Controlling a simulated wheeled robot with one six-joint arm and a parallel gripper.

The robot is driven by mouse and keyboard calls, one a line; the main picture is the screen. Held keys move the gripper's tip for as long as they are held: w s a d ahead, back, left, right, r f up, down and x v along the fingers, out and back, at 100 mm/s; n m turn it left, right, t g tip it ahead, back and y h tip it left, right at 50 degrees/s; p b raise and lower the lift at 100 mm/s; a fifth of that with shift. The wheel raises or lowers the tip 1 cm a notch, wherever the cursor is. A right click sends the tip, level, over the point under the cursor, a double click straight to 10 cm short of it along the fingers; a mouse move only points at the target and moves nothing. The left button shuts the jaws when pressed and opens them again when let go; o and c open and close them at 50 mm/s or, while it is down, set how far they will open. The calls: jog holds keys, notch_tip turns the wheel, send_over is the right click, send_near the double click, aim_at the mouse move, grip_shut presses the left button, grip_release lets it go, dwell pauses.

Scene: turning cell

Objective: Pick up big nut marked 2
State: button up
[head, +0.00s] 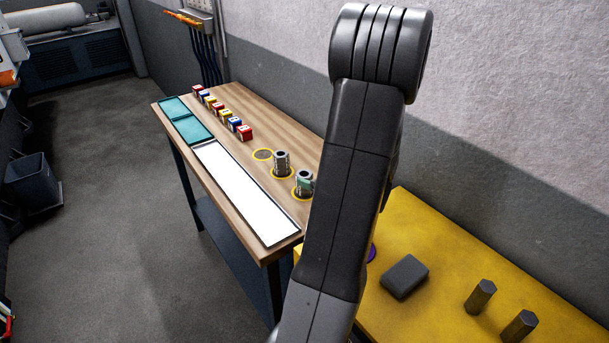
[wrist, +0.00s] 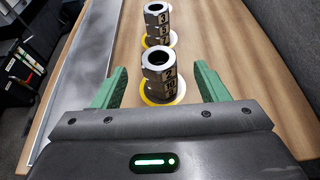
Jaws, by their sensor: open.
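The big nut marked 2 (wrist: 169,74) is a grey metal nut on top of a short stack in the wrist view. Nuts with partly readable numbers lie under it. The stack stands in a yellow ring on the wooden table (head: 268,118). My gripper (wrist: 160,72) is open, with one green finger on each side of this stack and gaps between. In the head view this stack (head: 305,175) is partly covered by a green finger; my arm hides most of the gripper.
A wall runs behind.

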aim_at(303, 173)
jog(key=shift+p+x, duration=0.75)
jog(key=shift+x, duration=2.4)
jog(key=shift+s+a, duration=0.1)
jog(key=c, duration=1.2)
